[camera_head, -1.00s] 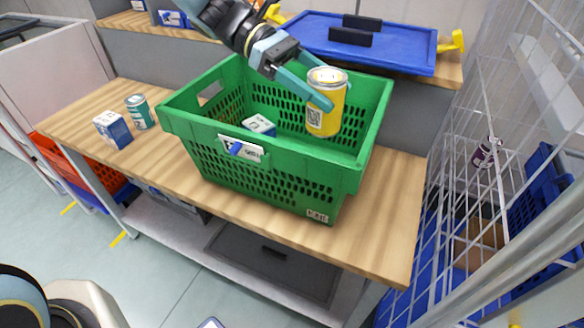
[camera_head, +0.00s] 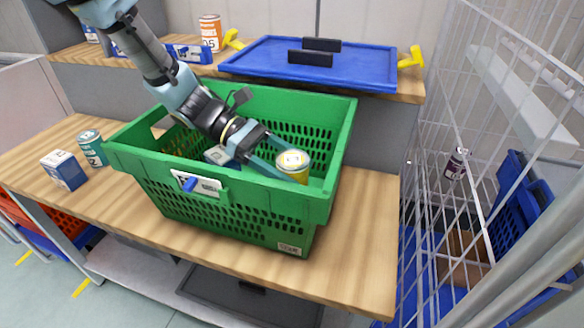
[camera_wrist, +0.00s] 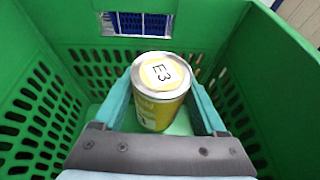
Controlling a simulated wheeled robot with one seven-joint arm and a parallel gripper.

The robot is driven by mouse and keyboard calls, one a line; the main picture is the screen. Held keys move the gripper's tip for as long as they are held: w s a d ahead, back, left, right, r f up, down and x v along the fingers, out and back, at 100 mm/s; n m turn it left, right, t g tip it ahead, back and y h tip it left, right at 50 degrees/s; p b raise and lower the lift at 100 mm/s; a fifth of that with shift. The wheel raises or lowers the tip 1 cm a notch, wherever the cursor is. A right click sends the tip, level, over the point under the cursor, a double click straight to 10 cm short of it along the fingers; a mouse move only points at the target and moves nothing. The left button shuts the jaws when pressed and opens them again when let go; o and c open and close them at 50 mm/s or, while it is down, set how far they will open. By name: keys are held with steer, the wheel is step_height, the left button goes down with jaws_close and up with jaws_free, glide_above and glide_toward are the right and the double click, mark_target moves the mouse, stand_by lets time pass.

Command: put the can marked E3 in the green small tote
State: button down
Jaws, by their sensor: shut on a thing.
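The yellow can marked E3 (camera_head: 293,165) is inside the green small tote (camera_head: 255,208), in its right part. In the wrist view the can (camera_wrist: 160,92) is upright with its E3 lid facing up. My gripper (camera_wrist: 160,100) has a teal finger on each side of the can and is shut on it. In the head view my gripper (camera_head: 275,160) reaches down into the tote from the upper left. The tote's front wall hides the lower part of the can, so I cannot tell from there whether it touches the floor.
A white and blue box (camera_head: 218,155) is in the tote, left of the can. A teal can (camera_head: 92,148) and another box (camera_head: 64,170) stand on the table (camera_head: 350,240) at left. A blue lid (camera_head: 315,65) lies on the shelf behind. A wire cage (camera_head: 470,150) stands at right.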

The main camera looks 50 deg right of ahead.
steer(key=shift+f, duration=0.3)
steer(key=shift+f, duration=0.15)
steer(key=shift+f, duration=0.35)
steer(key=shift+f, duration=0.1)
jaws_free()
steer(key=shift+r, duration=0.45)
steer(key=b+v, duration=0.2)
steer(key=v, duration=1)
steer(key=shift+r, duration=0.2)
